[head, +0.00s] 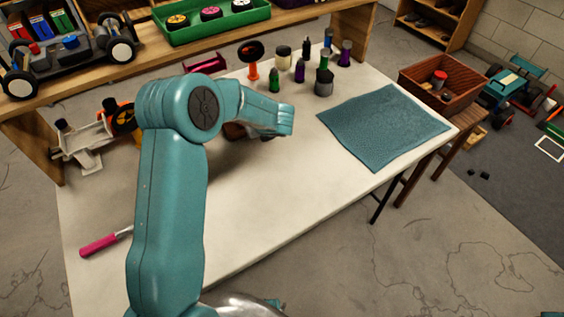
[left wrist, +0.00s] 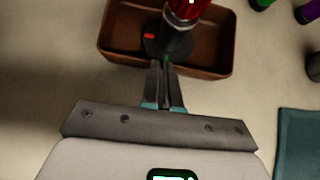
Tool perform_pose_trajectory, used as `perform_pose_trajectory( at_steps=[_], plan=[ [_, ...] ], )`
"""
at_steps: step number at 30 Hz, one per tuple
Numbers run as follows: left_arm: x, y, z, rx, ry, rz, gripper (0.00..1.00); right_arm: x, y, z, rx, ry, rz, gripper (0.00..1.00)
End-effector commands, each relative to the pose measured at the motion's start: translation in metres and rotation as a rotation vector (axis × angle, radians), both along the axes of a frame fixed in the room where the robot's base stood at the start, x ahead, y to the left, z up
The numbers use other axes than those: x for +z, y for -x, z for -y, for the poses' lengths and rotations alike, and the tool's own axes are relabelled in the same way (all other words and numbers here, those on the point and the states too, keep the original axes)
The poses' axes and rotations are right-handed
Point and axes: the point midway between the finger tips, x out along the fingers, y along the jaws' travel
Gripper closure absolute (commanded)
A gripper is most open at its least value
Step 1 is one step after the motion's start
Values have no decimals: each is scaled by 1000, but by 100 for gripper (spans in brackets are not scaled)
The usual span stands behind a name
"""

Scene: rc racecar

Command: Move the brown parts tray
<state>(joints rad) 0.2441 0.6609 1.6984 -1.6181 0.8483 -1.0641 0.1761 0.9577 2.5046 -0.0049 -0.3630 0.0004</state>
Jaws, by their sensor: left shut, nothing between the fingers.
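The brown parts tray (left wrist: 214,42) lies on the pale tabletop in the left wrist view. A red and dark upright item (left wrist: 180,28) stands in it or over it. My left gripper (left wrist: 165,66) is shut and empty, with its fingertips at the tray's near wall. I cannot tell whether they touch it. In the head view my left arm's teal links cover most of that spot. Only a small brown patch (head: 234,131) shows below the forearm, and the left fingers are hidden. My right gripper is in neither view.
A teal mat (head: 385,125) covers the table's right end. Several bottles (head: 300,70) stand at the back middle. A pink-handled screwdriver (head: 100,245) lies at front left. A brown basket (head: 445,88) sits on a stool to the right. The table's front middle is clear.

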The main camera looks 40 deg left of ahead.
Motion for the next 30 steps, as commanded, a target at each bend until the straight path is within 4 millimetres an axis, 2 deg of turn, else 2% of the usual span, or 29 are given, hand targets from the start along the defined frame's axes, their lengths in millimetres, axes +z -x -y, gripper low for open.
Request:
perform_pose_trajectory(
  at_steps=[1,6,12,17,30],
  plan=[
    [1,-6,-16,7,1,0,100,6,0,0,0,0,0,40],
    [3,-27,-61,5,1,-1,100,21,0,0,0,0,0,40],
    [2,-44,-95,1,1,-2,100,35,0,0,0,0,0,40],
    [0,-48,-105,0,0,-2,100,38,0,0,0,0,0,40],
    [-1,-48,-104,-1,0,-2,100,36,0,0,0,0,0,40]
  ],
)
